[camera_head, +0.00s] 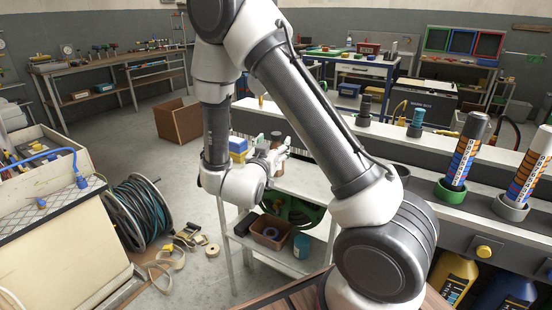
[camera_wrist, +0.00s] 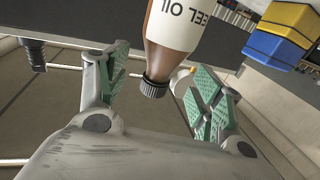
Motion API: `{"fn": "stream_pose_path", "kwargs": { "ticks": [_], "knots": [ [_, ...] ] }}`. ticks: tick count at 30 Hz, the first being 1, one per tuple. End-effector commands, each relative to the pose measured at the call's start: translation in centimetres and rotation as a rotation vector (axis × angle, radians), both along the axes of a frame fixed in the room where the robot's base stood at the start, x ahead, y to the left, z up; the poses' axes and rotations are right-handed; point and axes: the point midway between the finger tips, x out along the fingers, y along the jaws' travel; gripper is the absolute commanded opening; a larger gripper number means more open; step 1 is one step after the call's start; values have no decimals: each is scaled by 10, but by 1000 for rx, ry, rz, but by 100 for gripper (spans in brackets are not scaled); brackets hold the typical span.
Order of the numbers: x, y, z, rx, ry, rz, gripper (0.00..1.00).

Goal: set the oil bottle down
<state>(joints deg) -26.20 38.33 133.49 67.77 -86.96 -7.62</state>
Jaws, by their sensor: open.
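The oil bottle is brown with a dark ribbed cap and a white label with the letters "EEL OIL" in view; in the wrist view the oil bottle (camera_wrist: 172,40) has its cap end between my fingers. Its base is out of that view, so I cannot tell there what it rests on. My gripper (camera_wrist: 162,66) is open, its green-padded fingers on either side of the bottle with gaps showing. In the head view my gripper (camera_head: 279,154) is over the white shelf unit (camera_head: 310,187), close to a small brown shape that looks like the bottle (camera_head: 277,137).
Blue and yellow bins (camera_head: 238,150) stand beside my wrist, also at the wrist view's upper right (camera_wrist: 284,32). A lower shelf holds a brown bin (camera_head: 270,233) and a green reel. A hose reel (camera_head: 137,214) stands on the floor at left. A long bench with bottles runs right.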

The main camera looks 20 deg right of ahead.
Motion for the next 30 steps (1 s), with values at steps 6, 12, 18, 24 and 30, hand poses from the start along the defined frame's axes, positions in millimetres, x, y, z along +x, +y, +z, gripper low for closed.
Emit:
{"fn": "stream_pose_path", "kwargs": {
  "ticks": [6, 12, 18, 24, 30],
  "knots": [
    [20, -20, 1, 2, -1, -1, 66],
    [22, -21, 1, 1, 0, 1, 66],
    [22, -21, 1, 1, 0, 1, 39],
    [22, -21, 1, 1, 0, 1, 3],
    [22, -21, 1, 1, 0, 1, 0]
  ]
}}
